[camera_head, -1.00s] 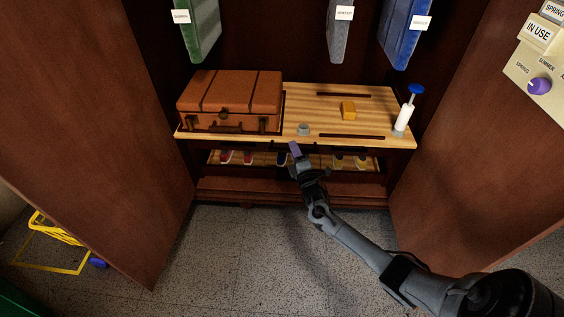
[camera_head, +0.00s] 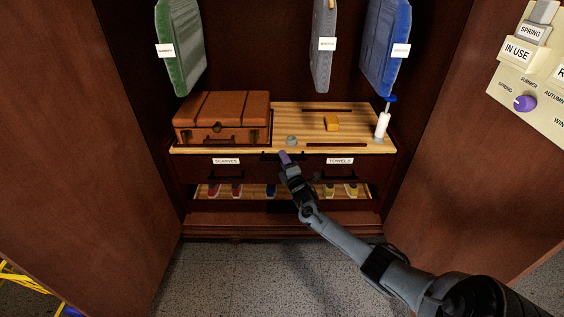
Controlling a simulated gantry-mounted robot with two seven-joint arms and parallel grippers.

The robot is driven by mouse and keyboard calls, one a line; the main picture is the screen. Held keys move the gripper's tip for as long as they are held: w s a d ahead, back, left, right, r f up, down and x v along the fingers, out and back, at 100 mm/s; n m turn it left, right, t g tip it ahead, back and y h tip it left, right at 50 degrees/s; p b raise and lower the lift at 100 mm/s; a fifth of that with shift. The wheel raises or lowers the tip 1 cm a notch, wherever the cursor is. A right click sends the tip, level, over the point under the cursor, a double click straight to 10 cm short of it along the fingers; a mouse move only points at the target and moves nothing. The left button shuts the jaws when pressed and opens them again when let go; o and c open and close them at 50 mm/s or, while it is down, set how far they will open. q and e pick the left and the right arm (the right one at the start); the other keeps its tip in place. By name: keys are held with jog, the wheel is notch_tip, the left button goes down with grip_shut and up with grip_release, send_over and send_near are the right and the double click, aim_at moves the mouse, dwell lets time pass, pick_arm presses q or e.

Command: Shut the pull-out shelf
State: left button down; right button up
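The pull-out shelf (camera_head: 350,149) is a light wooden board across the cabinet, just above two drawers. Its front edge now sits about level with the drawer fronts, with a dark handle at the middle of that edge. My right gripper (camera_head: 285,158) is at the middle of the front edge, its purple-tipped end close to or touching the handle. I cannot tell from this angle whether its fingers are open or shut. My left gripper is not in view.
Garment bags hang above. The drawers read SCARVES (camera_head: 226,161) and TOWELS (camera_head: 340,161). Shoes sit below. Open doors flank both sides.

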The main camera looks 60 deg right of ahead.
jog(key=shift+o, duration=1.2)
jog(key=shift+a, duration=0.15)
jog(key=shift+s, duration=0.1)
jog(key=p+v, duration=0.6)
jog(key=v, duration=0.4)
jog(key=shift+s+a, duration=0.3)
jog(key=shift+f, duration=0.1)
